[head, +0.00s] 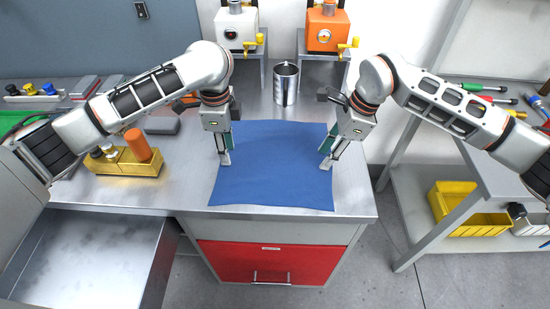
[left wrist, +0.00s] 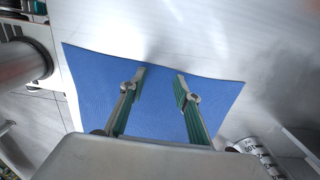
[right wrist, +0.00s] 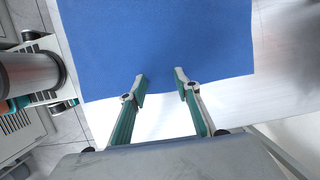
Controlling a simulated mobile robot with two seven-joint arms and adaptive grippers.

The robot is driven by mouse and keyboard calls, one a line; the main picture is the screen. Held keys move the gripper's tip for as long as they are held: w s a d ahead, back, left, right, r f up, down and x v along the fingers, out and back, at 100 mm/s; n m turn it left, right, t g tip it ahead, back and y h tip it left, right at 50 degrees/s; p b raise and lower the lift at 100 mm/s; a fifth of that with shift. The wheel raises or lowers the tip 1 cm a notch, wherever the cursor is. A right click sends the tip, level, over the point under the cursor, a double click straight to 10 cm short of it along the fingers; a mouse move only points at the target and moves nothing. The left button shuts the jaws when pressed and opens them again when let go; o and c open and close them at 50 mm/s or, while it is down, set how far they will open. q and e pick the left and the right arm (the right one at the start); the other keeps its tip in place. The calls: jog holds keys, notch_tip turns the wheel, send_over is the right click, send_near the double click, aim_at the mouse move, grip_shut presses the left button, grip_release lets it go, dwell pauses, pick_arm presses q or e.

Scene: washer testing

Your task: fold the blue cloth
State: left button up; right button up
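The blue cloth (head: 275,170) lies spread out flat on the steel tabletop, close to its front edge. It also shows in the left wrist view (left wrist: 158,95) and the right wrist view (right wrist: 160,45). My left gripper (head: 225,160) points down over the cloth's left side. Its fingers (left wrist: 160,72) are apart with only cloth visible beneath. My right gripper (head: 326,160) points down by the cloth's right edge. Its fingers (right wrist: 161,76) are apart, with the tips over the cloth near its border. I cannot tell whether the fingertips touch the cloth.
A metal cup (head: 286,84) stands behind the cloth. A yellow holder (head: 125,163) with an orange cylinder is to the left. White (head: 236,28) and orange (head: 327,30) machines stand at the back. An open drawer (head: 95,255) is at lower left. The right front tabletop is bare.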

pick_arm(q)
jog(key=shift+f, duration=0.2)
jog(key=shift+c, duration=0.4)
pick_arm(e)
jog(key=shift+f, duration=0.15)
jog(key=shift+c, duration=0.4)
pick_arm(q)
jog(key=c, duration=0.6)
pick_arm(e)
jog(key=c, duration=0.6)
pick_arm(q)
jog(key=shift+f, duration=0.1)
grip_shut()
pick_arm(e)
jog(key=shift+f, duration=0.15)
grip_shut()
pick_arm(q)
jog(key=shift+s, duration=0.1)
pick_arm(e)
jog(key=shift+s, duration=0.1)
